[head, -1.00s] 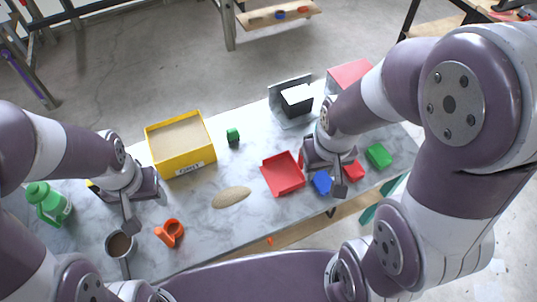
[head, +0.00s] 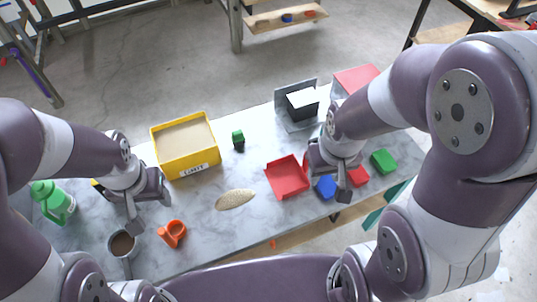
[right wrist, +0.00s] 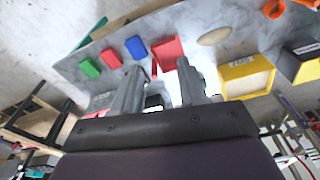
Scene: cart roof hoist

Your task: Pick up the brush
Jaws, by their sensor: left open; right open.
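I cannot make out a clear brush in either view. A thin red strip (right wrist: 154,69) shows beside the red tray (right wrist: 170,52) in the right wrist view; I cannot tell what it is. In the head view the red tray (head: 289,179) lies flat on the table. My right gripper (head: 343,188) is open, pointing down just right of the tray, above the blue block (head: 325,187). Its two fingers (right wrist: 160,88) are apart with nothing between them. My left gripper (head: 135,220) is open at the left of the table, near the mug, and hides part of a yellow-and-black item.
The marble table (head: 220,235) holds a yellow bin (head: 187,165), a tan oval (head: 235,199), an orange item (head: 173,233), a brown-filled mug (head: 122,244) and a green bottle (head: 52,202). Red (head: 358,176) and green (head: 383,161) blocks lie right of my right gripper.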

